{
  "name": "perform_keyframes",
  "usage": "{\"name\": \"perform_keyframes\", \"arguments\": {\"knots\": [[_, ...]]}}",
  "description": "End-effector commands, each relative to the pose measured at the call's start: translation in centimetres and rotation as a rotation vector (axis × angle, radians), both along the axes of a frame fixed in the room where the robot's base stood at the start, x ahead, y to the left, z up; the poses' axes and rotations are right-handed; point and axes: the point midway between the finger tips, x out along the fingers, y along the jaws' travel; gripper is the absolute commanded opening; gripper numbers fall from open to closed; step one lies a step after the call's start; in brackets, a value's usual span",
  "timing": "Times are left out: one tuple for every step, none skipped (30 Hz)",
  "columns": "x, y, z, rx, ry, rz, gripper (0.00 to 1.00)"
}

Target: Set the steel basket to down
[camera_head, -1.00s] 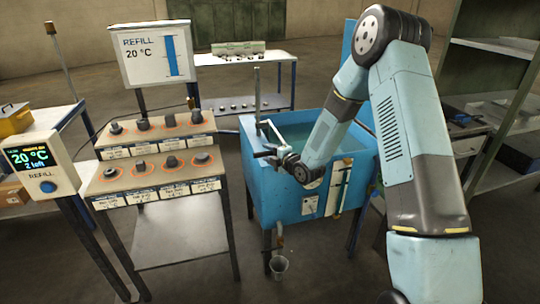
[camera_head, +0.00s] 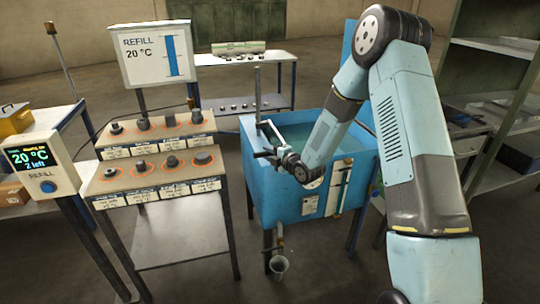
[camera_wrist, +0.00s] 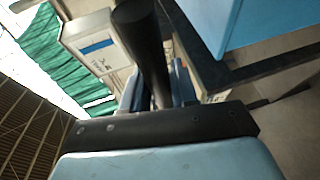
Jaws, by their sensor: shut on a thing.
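The steel basket cannot be made out; the blue tank (camera_head: 290,206) holds greenish liquid (camera_head: 355,145), and my arm hides part of it. An upright post (camera_head: 257,95) rises at the tank's left rim. A pale bar (camera_head: 290,126) runs from near the post over the tank. A dark handle (camera_head: 264,154) juts out at the tank's front left. My gripper (camera_head: 278,156) is at this handle, just above the front rim. In the wrist view, my gripper (camera_wrist: 158,88) is shut on the dark round handle (camera_wrist: 140,35).
Left of the tank, a two-tier rack (camera_head: 160,175) carries several dark metal pieces. A refill sign (camera_head: 152,53) stands behind it, and a display box (camera_head: 40,165) reads 20 °C. Shelves (camera_head: 500,115) stand at right.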

Motion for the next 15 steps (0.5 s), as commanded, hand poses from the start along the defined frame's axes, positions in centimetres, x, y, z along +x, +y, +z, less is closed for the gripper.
{"name": "perform_keyframes", "arguments": {"knots": [[-0.1,-0.1,-0.2,-0.002,0.004,0.000,0.00],[-0.1,-0.1,-0.3,-0.002,0.005,0.000,0.00],[-0.1,-0.1,-0.4,-0.002,0.005,0.000,0.00],[-0.1,-0.1,-0.6,-0.002,0.006,0.000,0.00],[-0.1,0.0,-0.8,-0.001,0.007,0.000,0.00],[-0.1,-0.1,-1.2,-0.002,0.007,0.000,0.00],[-0.1,0.0,-1.5,-0.003,0.008,0.000,0.00],[-0.1,-0.1,-1.9,-0.003,0.009,0.000,0.00],[-0.1,-0.1,-2.4,-0.002,0.010,0.000,0.00],[-0.1,-0.1,-2.8,-0.002,0.010,0.000,0.00],[-0.1,-0.1,-3.2,-0.003,0.009,0.000,0.00],[-0.1,-0.1,-3.8,-0.003,0.009,0.000,0.00],[-0.1,-0.1,-4.1,-0.004,0.010,0.000,0.00],[-0.1,-0.1,-4.4,-0.003,0.009,-0.001,0.00],[-0.1,-0.1,-4.6,-0.004,0.007,-0.001,0.00]]}}
